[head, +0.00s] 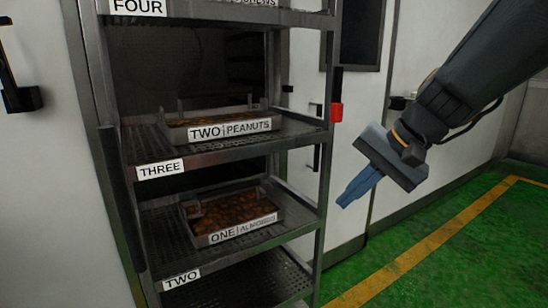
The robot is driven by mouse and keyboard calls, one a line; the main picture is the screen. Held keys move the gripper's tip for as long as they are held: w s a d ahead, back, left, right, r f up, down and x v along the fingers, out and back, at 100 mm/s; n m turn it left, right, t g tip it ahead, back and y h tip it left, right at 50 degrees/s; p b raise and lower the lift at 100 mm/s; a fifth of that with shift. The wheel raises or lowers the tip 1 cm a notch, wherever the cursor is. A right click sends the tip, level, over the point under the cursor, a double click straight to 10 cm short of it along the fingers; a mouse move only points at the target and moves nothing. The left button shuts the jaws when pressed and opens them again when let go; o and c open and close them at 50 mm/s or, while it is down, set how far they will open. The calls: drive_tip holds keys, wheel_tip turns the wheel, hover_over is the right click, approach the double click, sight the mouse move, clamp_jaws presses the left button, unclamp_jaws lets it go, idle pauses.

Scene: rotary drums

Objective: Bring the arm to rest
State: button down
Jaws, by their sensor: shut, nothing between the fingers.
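My gripper (345,203) hangs at the right of the head view, with its blue fingers shut and empty. The fingers point down and to the left. In the picture they are just right of the rack's front right post and do not overlap it. My dark arm reaches in from the upper right corner.
A metal rack (322,185) stands left of centre. Its shelf labelled THREE bears a tray labelled TWO PEANUTS (230,130). The shelf labelled TWO bears a tray labelled ONE ALMONDS (238,233). Open green floor (475,240) with a yellow line lies at the right.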

drive_tip(key=s+a+f+n+g+h+p, duration=0.1)
drive_tip(key=s+a+f+n+g+h, duration=0.1)
drive_tip(key=s+f+n, duration=0.45)
drive_tip(key=s+a+f+n+g+h, duration=0.2)
drive_tip(key=s+f+h, duration=0.15)
drive_tip(key=s, duration=0.55)
drive_tip(key=d+r+m+p, duration=0.2)
drive_tip(key=d+r+p, duration=0.3)
drive_tip(key=p, duration=0.8)
drive_tip(key=shift+d+r, duration=0.3)
drive_tip(key=shift+d, duration=0.8)
